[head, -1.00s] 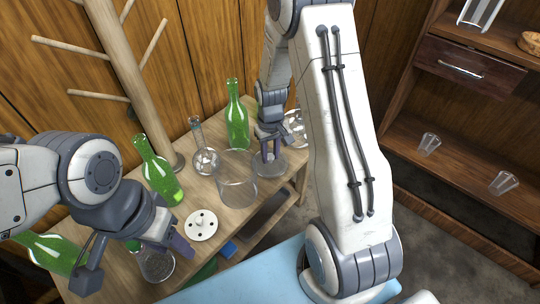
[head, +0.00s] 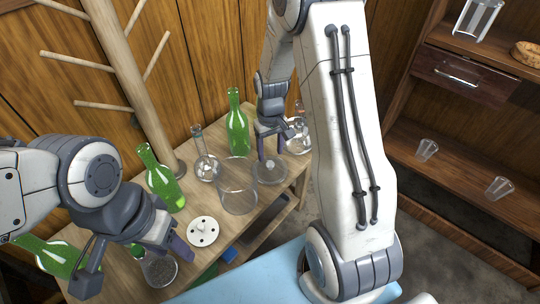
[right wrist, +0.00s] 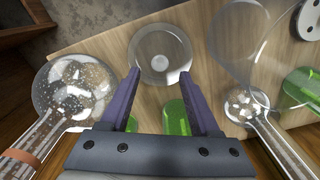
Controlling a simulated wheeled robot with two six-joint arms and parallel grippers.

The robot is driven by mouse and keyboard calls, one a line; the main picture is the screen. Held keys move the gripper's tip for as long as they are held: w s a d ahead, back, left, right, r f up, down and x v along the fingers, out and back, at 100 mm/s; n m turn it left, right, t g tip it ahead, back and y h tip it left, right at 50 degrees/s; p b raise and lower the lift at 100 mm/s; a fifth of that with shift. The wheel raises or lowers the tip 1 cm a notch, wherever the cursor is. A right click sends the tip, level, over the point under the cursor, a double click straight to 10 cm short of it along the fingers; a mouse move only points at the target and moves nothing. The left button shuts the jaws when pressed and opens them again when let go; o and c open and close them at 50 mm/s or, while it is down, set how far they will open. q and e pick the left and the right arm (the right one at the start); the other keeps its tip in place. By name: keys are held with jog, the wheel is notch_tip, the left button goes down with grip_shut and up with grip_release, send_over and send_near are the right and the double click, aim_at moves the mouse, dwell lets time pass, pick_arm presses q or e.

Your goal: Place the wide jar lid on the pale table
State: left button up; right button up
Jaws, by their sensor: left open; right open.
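The wide jar lid (head: 270,171) is a clear glass disc with a small knob. It lies flat on the pale wooden table (head: 222,262), just right of the wide glass jar (head: 237,187). In the right wrist view the lid (right wrist: 160,57) shows whole, just beyond the fingertips. My right gripper (head: 272,154) is open and empty above the lid, its fingers apart from it. The gripper's two purple fingers (right wrist: 160,76) frame the lid's near edge. My left gripper (head: 178,248) is open at the table's front left, beside a conical flask (head: 160,271); its fingers are partly hidden.
Green bottles (head: 237,125) and a round flask (head: 205,166) stand behind the jar. Another round flask (head: 299,138) is right of my right gripper. A white disc with holes (head: 203,231) lies in front of the jar. A wooden peg stand (head: 130,75) rises behind.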

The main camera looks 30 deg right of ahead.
aim_at(270, 164)
notch_tip(270, 164, up, 7)
jog(key=p, duration=0.2)
jog(key=s+a+r+n, duration=0.2)
jog(key=s+a+r, duration=0.2)
jog(key=a, duration=0.3)
jog(key=s+a+r+n, duration=0.2)
jog(key=s+a+r, duration=0.1)
jog(key=s+a, duration=0.3)
jog(key=s+a+r+n, duration=0.1)
jog(key=s+a, duration=0.2)
jog(key=s, duration=0.3)
jog(key=s+a+r+n+y, duration=0.1)
jog(key=s+a+r+n, duration=0.1)
jog(key=s+a, duration=0.2)
jog(key=s, duration=0.3)
jog(key=shift+s+r, duration=0.15)
jog(key=shift+r, duration=0.05)
jog(key=shift+a+r, duration=0.1)
notch_tip(270, 164, up, 29)
jog(key=p, duration=2.9)
jog(key=shift+r+p, duration=0.15)
jog(key=shift+p, duration=0.15)
